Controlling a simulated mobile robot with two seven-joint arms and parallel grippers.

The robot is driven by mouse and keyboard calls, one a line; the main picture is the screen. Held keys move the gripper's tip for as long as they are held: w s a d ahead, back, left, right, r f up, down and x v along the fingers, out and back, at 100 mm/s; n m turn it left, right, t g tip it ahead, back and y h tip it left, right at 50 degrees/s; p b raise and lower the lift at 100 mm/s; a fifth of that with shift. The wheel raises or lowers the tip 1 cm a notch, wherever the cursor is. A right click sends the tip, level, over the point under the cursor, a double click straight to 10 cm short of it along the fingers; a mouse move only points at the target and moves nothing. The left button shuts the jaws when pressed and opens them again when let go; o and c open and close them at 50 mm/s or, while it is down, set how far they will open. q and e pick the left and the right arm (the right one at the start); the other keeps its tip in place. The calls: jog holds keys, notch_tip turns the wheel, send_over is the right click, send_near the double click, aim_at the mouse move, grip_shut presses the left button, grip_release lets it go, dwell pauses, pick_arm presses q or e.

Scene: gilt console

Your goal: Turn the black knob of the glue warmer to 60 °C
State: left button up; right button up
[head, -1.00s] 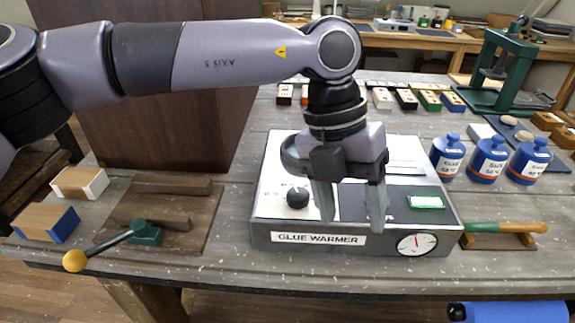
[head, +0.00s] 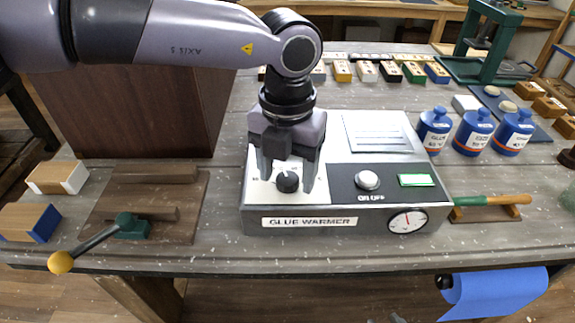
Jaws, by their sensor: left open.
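The glue warmer (head: 260,230) is a grey box with a pale top, standing on the workbench. Its black knob (head: 287,182) sits on the white dial panel at the left of the top. A few dial numbers show beside it, too small and covered to read surely. My left gripper (head: 287,187) points down over the dial panel. Its two fingers are apart, one on each side of the knob in the picture. I cannot tell whether they touch it. The knob's pointer setting is not clear.
The on/off button (head: 367,180) and a lit green display (head: 416,180) are right of the knob. A round gauge (head: 407,220) is on the front. Blue bottles (head: 473,131) stand at the right. A yellow-tipped lever (head: 62,262) and a wooden cabinet (head: 150,115) are at the left.

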pick_arm(q)
jog(key=c, duration=1.1)
jog(key=shift+o, duration=0.2)
jog(key=m+b, duration=0.2)
jog(key=m, duration=0.1)
jog(key=shift+f, duration=0.15)
jog(key=m+b, duration=0.2)
jog(key=m, duration=0.2)
jog(key=shift+m, duration=0.4)
jog(key=m+b, duration=0.1)
jog(key=m, duration=0.9)
jog(key=shift+r, duration=0.2)
jog(key=shift+m, duration=0.3)
